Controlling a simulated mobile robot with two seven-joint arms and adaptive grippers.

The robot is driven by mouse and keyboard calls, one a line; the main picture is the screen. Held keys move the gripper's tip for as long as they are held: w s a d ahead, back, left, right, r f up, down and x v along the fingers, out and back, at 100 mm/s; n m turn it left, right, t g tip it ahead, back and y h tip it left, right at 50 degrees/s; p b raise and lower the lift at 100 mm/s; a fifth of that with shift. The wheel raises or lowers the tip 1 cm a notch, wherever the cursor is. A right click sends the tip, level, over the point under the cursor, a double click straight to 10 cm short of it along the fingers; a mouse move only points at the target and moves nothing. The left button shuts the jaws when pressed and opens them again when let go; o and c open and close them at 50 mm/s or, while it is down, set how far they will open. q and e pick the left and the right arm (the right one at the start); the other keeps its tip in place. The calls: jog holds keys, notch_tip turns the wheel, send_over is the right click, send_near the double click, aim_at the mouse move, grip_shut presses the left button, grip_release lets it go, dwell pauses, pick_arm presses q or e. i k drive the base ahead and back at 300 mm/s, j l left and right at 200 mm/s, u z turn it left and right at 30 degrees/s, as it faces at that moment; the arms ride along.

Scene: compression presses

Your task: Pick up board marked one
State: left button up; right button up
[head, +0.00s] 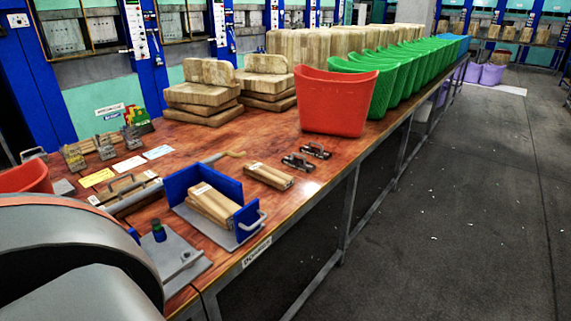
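A short stack of wooden boards (268,177) lies flat on the table near its front edge, with a small pale label on top. More wooden boards (212,203) lie in a blue-sided metal holder (174,189) to its left. Another wooden piece (125,192) with a dark handle lies further left. Any number on these labels is too small to read, so I cannot tell which board is marked one. Neither of my grippers is in view.
A red tub (336,101) and a row of green tubs (388,82) stand along the wooden table (228,150). Two small metal clamps (298,162) lie beside the boards. Wooden block stacks (203,92) stand behind. Open floor (470,200) lies to the right.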

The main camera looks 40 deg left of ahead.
aim_at(278, 180)
jog(key=i, duration=1.45)
jog(key=i+l+u, duration=0.1)
jog(key=i, duration=1.4)
jog(key=i+u, duration=0.1)
jog(key=u, duration=0.8)
jog(key=i+l+u, duration=0.1)
jog(key=u, duration=0.4)
